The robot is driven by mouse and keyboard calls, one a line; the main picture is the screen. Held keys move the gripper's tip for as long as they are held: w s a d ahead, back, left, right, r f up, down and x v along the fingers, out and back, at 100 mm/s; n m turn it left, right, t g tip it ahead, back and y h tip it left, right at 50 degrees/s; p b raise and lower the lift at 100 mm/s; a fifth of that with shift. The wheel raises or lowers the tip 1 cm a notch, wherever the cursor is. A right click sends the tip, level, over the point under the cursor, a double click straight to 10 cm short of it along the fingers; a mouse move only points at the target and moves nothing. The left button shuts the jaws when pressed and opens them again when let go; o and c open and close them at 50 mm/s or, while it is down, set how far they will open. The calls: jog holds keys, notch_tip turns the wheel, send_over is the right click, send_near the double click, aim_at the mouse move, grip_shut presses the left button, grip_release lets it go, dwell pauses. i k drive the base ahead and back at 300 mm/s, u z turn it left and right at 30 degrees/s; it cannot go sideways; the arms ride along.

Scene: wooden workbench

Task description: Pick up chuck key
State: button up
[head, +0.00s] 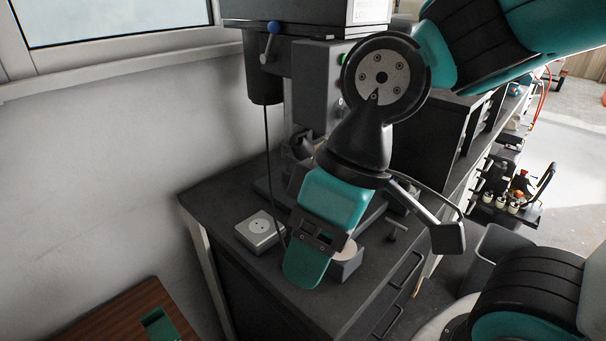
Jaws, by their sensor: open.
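A small dark T-shaped piece, which looks like the chuck key (397,230), lies on the dark bench top (340,310) near its right edge. My gripper (312,268) points down over the front part of the bench, to the left of that piece and apart from it. Its jaws are open and I see nothing held in them. A teal finger shows clearly; the other side of the jaws is hard to make out. My wrist and gripper hide part of the bench behind them.
A drill press (308,85) stands at the back of the bench. A light grey square block (259,231) lies at left. A grey block with a pale round top (348,267) sits close beside my gripper. A brown wooden surface (120,315) is at lower left, beside the wall.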

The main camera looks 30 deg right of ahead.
aim_at(392, 237)
jog(key=u, duration=1.2)
jog(key=k, duration=1.45)
jog(key=z, duration=1.15)
jog(key=i, duration=1)
jog(key=z, duration=0.05)
